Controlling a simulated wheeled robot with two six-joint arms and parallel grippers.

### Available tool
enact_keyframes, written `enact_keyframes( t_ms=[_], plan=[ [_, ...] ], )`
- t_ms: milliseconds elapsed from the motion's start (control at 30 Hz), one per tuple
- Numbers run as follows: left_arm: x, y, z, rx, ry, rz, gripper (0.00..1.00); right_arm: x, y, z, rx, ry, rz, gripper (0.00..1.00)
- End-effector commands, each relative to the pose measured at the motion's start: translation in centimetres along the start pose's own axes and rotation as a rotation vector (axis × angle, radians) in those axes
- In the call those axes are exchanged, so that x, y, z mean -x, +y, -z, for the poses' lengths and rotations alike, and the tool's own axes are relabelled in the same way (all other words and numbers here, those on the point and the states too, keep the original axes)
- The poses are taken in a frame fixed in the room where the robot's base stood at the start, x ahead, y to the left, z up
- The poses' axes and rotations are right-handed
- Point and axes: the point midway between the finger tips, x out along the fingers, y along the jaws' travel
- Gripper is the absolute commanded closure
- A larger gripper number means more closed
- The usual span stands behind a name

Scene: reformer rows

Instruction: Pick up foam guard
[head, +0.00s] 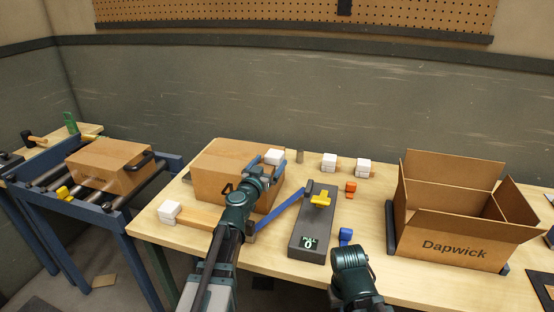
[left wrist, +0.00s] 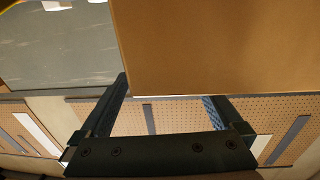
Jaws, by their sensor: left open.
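White foam blocks, which I take to be foam guards, show in the head view. One foam guard (head: 274,157) is at the top right corner of a closed cardboard box (head: 228,160). My left gripper (head: 265,168) is open at this corner, close to that block; I cannot tell whether they touch. Another white block (head: 170,211) sits at the table's left, and two more (head: 329,161) (head: 363,167) are at the back. In the left wrist view my open left gripper (left wrist: 168,100) has a broad cardboard face (left wrist: 220,45) before it. My right arm shows at bottom centre; its fingertips are not visible.
A grey fixture (head: 311,240) with a yellow handle (head: 321,200) and blue lever (head: 280,208) stands mid-table. An orange clip (head: 350,188) and a blue clip (head: 345,236) lie beside it. An open Dapwick box (head: 450,250) stands right. A roller conveyor (head: 110,200) carries another box (head: 108,165).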

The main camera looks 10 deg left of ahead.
Motion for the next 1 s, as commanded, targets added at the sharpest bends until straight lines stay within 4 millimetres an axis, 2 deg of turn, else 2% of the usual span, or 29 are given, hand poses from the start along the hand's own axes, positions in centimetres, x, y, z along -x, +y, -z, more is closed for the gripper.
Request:
enact_keyframes(
  t_ms=[400,667,1000],
  plan=[
    [-3.9,-0.5,0.1,0.000,0.000,0.005,0.00,0.1,0.0,0.0,0.000,0.000,0.000,1.00],
    [-4.0,-0.5,0.1,0.000,0.000,0.006,0.00,0.1,0.0,0.0,0.000,0.000,0.000,1.00],
    [-4.0,-0.5,0.1,0.000,0.000,0.006,0.61,0.1,0.0,0.0,0.000,0.000,0.000,1.00]
  ],
)
